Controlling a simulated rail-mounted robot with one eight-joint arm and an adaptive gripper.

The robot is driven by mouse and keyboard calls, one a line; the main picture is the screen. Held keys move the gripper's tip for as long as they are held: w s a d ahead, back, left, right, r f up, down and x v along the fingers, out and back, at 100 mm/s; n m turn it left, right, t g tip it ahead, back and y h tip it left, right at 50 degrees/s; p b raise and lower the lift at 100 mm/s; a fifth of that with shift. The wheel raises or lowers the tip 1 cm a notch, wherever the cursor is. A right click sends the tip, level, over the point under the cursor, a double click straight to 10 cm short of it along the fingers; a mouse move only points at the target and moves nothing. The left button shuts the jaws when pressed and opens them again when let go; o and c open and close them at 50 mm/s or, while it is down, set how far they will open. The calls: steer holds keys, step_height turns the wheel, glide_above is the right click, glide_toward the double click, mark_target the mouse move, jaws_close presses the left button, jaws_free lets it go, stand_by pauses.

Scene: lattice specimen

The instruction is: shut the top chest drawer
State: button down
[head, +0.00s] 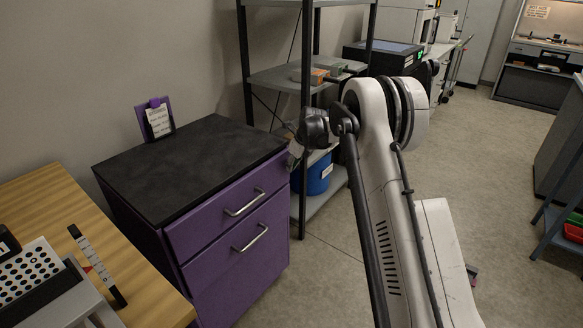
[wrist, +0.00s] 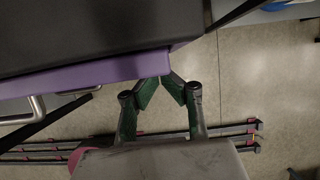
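The purple chest with a black top (head: 190,165) stands at the left in the head view. Its top drawer (head: 215,222) has a bar handle (head: 244,202); its front sits close under the chest top, and I cannot tell how far it stands out. In the wrist view the black top (wrist: 90,30) and a purple front edge (wrist: 110,72) fill the upper left, with a handle (wrist: 38,108) below. My gripper (wrist: 165,80) has its green fingers angled together, tips meeting beside the right end of that purple edge. I cannot tell whether they touch it. No object shows between them.
Below is a second drawer with a handle (head: 251,238). A sign holder (head: 156,119) stands on the chest. A wooden table (head: 150,290) is at the lower left. A grey shelf rack (head: 285,78) with a blue bin (head: 318,176) stands behind.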

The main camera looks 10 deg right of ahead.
steer(key=shift+w+a+r, duration=0.1)
steer(key=shift+w+a, duration=0.1)
steer(key=shift+a, duration=0.1)
steer(key=s+d+r, duration=0.5)
steer(key=s+r, duration=0.2)
steer(key=r, duration=0.2)
steer(key=s+a+r+n+t+h, duration=0.1)
steer(key=s+a+r+n, duration=0.2)
steer(key=s+r+n, duration=0.65)
steer(key=s+a+r+n+t+h, duration=0.1)
steer(key=s+a+r+n, duration=0.25)
steer(key=s+r, duration=0.65)
steer(key=s+f+n, duration=0.3)
steer(key=s+n, duration=0.4)
steer(key=s, duration=0.7)
steer(key=s+a+f+n+t+p, duration=0.1)
steer(key=s+f+n, duration=0.2)
steer(key=s+n, duration=0.5)
steer(key=s, duration=0.6)
steer(key=shift+a+f+t+h, duration=0.2)
steer(key=shift+f+t+h, duration=0.1)
steer(key=shift+f+h, duration=0.1)
